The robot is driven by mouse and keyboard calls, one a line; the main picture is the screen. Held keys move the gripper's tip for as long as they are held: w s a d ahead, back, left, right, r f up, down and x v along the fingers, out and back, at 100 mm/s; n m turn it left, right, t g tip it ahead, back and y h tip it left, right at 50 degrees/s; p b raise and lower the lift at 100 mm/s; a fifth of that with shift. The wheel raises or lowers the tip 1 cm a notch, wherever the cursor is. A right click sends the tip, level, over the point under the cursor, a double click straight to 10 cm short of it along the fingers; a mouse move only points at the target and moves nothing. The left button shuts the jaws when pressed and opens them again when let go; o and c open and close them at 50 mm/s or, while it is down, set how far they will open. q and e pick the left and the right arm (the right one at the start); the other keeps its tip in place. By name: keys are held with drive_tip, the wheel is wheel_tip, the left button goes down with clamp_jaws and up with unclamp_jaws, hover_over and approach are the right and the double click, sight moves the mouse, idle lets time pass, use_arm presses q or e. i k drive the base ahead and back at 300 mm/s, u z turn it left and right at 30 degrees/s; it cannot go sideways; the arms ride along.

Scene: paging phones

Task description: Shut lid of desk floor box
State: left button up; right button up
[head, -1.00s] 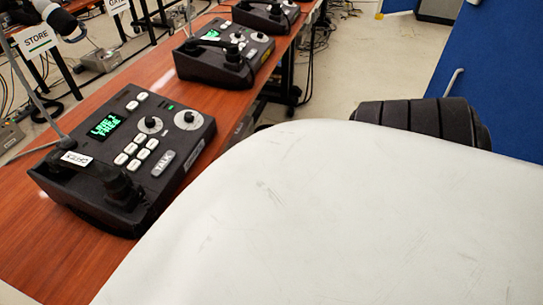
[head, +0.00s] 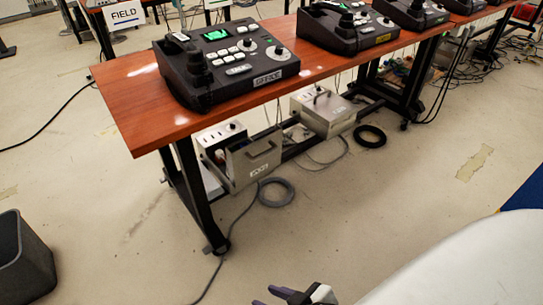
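Under the near end of the wooden desk, a light grey floor box (head: 222,137) stands on the floor. Its grey lid panel (head: 255,165), with a dark handle and a small label, appears to stand open at a steep tilt; the label is too small to read surely. Part of the box interior is hidden behind this panel. My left gripper is not in view.
The wooden desk (head: 140,90) overhangs the box, with a black leg (head: 200,190) beside it. A second grey box (head: 325,115) stands farther right, seemingly shut. Coiled cables (head: 275,192) lie in front. A dark bin (head: 22,262) stands at left. The floor ahead is mostly free.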

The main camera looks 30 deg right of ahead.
sight(247, 164)
drive_tip(key=z, duration=0.7)
drive_tip(key=i, duration=1.3)
drive_tip(key=u, duration=0.2)
